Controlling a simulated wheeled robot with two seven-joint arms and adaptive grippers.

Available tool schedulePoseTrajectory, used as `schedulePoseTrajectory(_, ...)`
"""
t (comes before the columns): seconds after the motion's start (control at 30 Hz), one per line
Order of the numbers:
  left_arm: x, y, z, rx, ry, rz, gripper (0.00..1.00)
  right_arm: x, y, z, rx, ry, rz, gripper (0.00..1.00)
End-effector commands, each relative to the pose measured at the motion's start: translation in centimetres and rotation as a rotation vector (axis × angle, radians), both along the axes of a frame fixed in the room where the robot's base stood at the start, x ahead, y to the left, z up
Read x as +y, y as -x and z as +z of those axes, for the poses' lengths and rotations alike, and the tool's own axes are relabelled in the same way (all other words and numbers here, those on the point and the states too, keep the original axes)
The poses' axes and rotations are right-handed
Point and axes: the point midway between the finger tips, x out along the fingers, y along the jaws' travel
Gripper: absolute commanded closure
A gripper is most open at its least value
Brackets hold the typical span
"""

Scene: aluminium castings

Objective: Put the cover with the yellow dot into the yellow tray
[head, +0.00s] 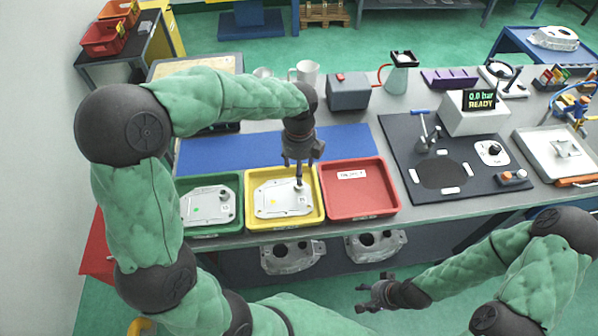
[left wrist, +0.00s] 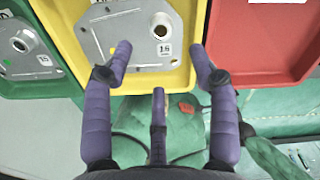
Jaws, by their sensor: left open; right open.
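The grey metal cover with the yellow dot (head: 270,203) lies flat in the yellow tray (head: 250,221). In the left wrist view the cover (left wrist: 100,32) shows a round port and a label marked 16, inside the yellow tray (left wrist: 178,77). My left gripper (head: 299,176) is over the right end of this cover, pointing down. In the left wrist view its purple fingers (left wrist: 160,62) are spread with nothing between them; one overlaps the cover's edge in the picture, and I cannot tell the exact gap. My right gripper (head: 376,292) is open and empty, low in front of the bench.
The green tray (head: 218,231) on the left holds a similar cover with a green dot (head: 206,206). The red tray (head: 363,210) on the right is empty but for a label. A blue mat (head: 345,142) lies behind. A dark mat (head: 400,135) with a fixture is at right.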

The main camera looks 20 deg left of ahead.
Motion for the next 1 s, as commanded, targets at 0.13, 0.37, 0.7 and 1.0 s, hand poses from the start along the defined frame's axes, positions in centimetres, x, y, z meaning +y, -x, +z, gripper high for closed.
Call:
schedulePoseTrajectory(0.13,-0.1,0.0,2.2,-0.002,0.001,0.0,0.41,0.0,0.0,0.9,0.0,0.0,0.0,0.42)
schedulePoseTrajectory(0.37,0.0,0.0,3.3,0.0,0.0,0.001,0.41,0.0,0.0,1.1,0.0,0.0,0.0,0.42)
schedulePoseTrajectory(0.7,0.0,0.0,3.2,0.001,0.001,0.0,0.41,0.0,0.0,1.1,0.0,0.0,0.0,0.42)
schedulePoseTrajectory(1.0,0.0,0.0,4.4,0.001,0.001,0.0,0.41,0.0,0.0,2.3,0.001,0.0,0.0,0.42)
